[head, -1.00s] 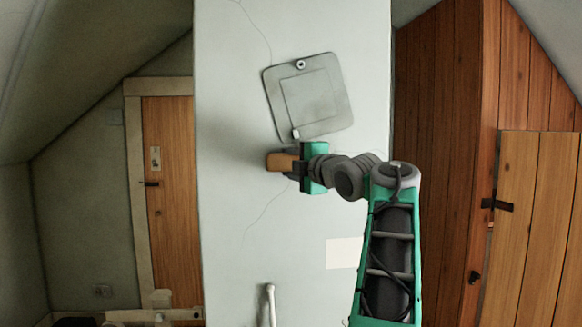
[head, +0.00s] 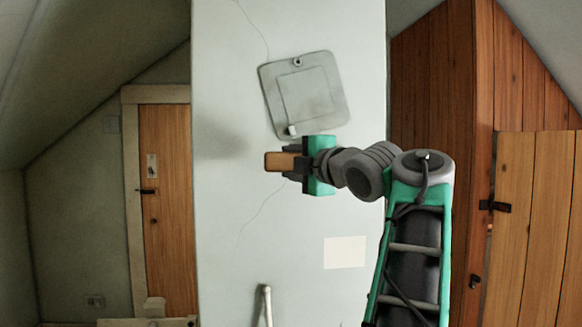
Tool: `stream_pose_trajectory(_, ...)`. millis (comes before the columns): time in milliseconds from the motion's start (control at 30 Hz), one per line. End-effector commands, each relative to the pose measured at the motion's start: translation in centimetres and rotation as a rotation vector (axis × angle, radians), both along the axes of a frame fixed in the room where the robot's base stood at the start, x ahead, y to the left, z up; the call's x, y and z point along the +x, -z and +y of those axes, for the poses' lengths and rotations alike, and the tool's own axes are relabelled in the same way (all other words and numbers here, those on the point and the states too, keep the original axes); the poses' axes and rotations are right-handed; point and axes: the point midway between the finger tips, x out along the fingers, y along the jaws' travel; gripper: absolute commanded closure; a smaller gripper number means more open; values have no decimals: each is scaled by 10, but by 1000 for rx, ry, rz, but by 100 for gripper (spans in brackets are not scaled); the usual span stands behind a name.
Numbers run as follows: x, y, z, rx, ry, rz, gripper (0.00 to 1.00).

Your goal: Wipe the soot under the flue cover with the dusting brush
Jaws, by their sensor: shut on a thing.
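The flue cover (head: 318,102) is a grey square plate on the pale chimney wall. It hangs tilted, with a round fixing at its top edge and a small pale knob at its lower left. My gripper (head: 294,162) is just below the cover's lower edge, shut on a brown block, which looks like the dusting brush (head: 277,161). Its bristles do not show. Whether the brush touches the wall cannot be told. A dark smudge (head: 222,142) shows on the wall left of the brush; it may be soot or shadow. No soot shows clearly under the cover.
The chimney wall (head: 240,285) has thin cracks and a pale rectangular patch (head: 345,252). A pale upright rod or handle (head: 266,305) stands low in front of it. A wooden door (head: 168,210) is at left; wooden panelling and another door (head: 530,220) are at right.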

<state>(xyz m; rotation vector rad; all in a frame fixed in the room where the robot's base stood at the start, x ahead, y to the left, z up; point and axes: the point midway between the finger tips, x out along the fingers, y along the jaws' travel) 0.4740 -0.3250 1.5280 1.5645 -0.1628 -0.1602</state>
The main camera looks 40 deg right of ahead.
Motion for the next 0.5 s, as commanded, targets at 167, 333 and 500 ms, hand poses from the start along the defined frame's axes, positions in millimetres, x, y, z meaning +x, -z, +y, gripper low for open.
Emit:
stream_pose_trajectory(167,0,-1,0,-1,0,-1,91)
stream_pose_trajectory(333,0,-1,0,-1,0,-1,91)
stream_pose_trajectory(500,8,-2,-6,1,-1,1,91)
